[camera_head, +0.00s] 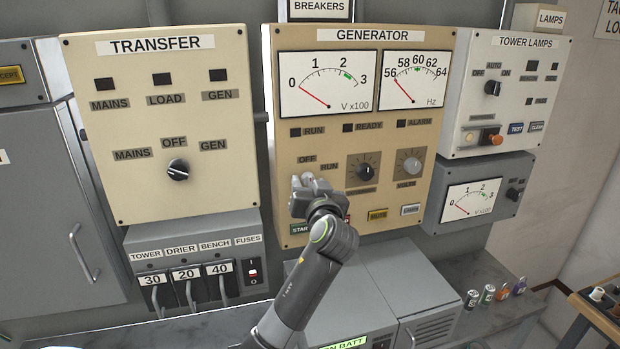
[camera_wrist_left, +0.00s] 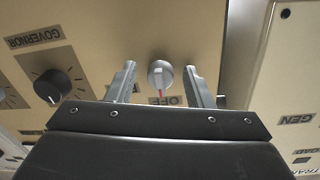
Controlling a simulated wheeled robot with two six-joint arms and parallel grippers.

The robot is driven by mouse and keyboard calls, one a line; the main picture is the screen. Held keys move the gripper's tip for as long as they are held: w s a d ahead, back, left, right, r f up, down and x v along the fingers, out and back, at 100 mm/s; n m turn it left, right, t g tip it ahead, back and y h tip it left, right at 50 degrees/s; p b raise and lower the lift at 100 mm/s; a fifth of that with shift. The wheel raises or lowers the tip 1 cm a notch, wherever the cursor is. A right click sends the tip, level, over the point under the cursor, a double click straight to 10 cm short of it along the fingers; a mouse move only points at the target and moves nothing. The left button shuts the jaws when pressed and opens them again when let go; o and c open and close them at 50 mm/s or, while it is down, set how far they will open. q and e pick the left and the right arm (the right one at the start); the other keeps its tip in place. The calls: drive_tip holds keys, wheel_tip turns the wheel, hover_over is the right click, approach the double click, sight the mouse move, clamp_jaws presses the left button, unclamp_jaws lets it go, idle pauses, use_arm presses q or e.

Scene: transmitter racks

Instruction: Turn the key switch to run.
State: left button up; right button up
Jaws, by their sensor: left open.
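The key switch (camera_wrist_left: 160,76) is a round light-grey knob with a red pointer line, on the beige Generator panel (camera_head: 264,100). In the left wrist view, which shows the panel upside down, its red line points to the OFF label (camera_wrist_left: 170,101). My left gripper (camera_wrist_left: 160,70) is open, with one finger on each side of the knob and a gap at both sides. In the head view the left gripper (camera_head: 306,182) is just below the OFF label (camera_head: 307,159) and RUN label (camera_head: 329,166), hiding most of the switch. The right gripper is in neither view.
The governor knob (camera_wrist_left: 52,87) and a second dial (camera_head: 410,163) sit beside the switch. Push buttons (camera_head: 377,215) line the panel's bottom. The Transfer panel (camera_head: 110,190) is at left, the Tower Lamps panel (camera_head: 530,105) at right. Grey cabinets (camera_head: 420,285) stand below.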

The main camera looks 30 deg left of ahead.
use_arm(q)
drive_tip(key=shift+s+d+r, duration=0.2)
drive_tip(key=shift+r, duration=0.05)
drive_tip(key=shift+s+d, duration=0.1)
drive_tip(key=shift+d, duration=0.05)
drive_tip(key=shift+c, duration=0.2)
drive_tip(key=shift+r, duration=0.1)
drive_tip(key=shift+c, duration=1.1)
drive_tip(key=c, duration=0.7)
drive_tip(key=shift+c, duration=0.2)
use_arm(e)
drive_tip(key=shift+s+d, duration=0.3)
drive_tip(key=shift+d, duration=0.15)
